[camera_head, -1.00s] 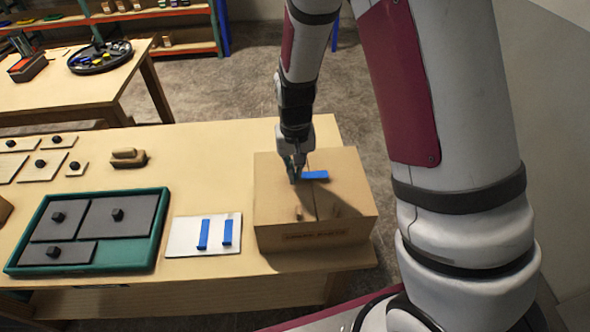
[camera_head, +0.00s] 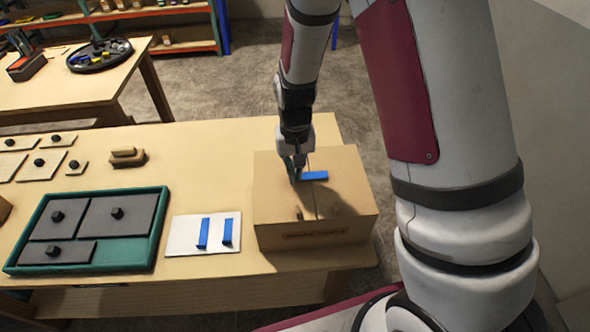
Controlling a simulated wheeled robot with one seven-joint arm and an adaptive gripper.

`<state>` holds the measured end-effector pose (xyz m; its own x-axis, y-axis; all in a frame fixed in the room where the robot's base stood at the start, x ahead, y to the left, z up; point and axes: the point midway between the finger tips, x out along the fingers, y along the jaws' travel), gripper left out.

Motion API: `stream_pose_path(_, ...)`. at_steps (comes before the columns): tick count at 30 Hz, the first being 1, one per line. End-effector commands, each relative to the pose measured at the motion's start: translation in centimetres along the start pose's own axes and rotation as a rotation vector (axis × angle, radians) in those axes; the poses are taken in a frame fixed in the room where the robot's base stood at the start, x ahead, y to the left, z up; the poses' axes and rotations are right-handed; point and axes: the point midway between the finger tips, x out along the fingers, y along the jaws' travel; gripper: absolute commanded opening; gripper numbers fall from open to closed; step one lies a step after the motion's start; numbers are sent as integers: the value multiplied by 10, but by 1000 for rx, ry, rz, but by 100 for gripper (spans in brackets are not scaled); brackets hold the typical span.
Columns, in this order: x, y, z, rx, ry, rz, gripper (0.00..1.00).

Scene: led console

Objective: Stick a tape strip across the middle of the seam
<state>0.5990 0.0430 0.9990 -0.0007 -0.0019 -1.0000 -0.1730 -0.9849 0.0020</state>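A closed cardboard box (camera_head: 345,205) stands at the right end of the table, with a seam (camera_head: 314,204) running front to back across its top. A blue tape strip (camera_head: 314,176) lies crosswise over the seam, toward the back half of the top. My gripper (camera_head: 297,180) points down at the strip's left end, its fingers at or very near the box top. I cannot tell whether the fingers still pinch the strip. Two more blue strips, the left one (camera_head: 203,234) and the right one (camera_head: 227,232), are on a white card (camera_head: 185,240) left of the box.
A green tray (camera_head: 158,215) with grey knobbed plates lies left of the card. Pale knobbed plates (camera_head: 52,162) and a small wooden block (camera_head: 127,157) are farther back. The table (camera_head: 220,150) is bare behind the card. My arm fills the right side.

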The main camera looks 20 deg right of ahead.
Motion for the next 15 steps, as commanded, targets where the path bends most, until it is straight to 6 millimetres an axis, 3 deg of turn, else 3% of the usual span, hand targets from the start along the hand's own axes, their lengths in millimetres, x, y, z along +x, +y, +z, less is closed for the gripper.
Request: stream_pose_path(15, 6, 0, 0, 0, 0, 0, 0)
